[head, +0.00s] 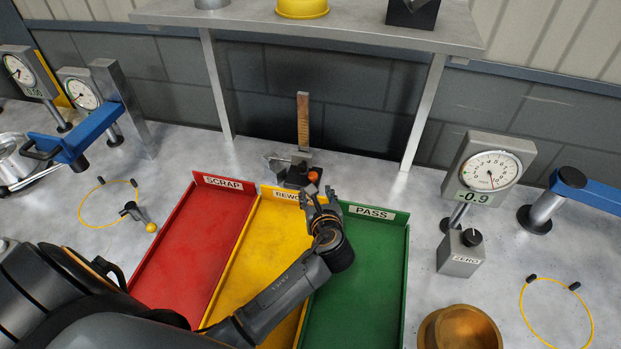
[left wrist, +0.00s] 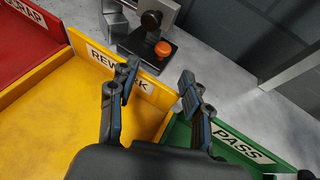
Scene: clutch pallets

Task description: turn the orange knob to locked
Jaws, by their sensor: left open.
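The orange knob (head: 313,176) is on the dark base of a height gauge (head: 303,125) with an upright brown scale, behind the yellow tray. In the left wrist view the orange knob (left wrist: 163,49) shows as a round cap on the dark base, beyond my fingertips. My left gripper (head: 319,194) is over the back end of the trays, close in front of the knob. In the left wrist view my left gripper (left wrist: 159,76) is open, fingers apart with nothing between them. I cannot tell any lock marking on the knob. My right gripper is not in view.
Red SCRAP (head: 168,268), yellow REWORK (head: 236,262) and green PASS (head: 402,290) trays lie below the arm, seemingly empty. A shelf (head: 330,22) stands above the gauge, its legs either side. A dial reading -0.9 (head: 490,170) and ZERO box (head: 461,257) stand right.

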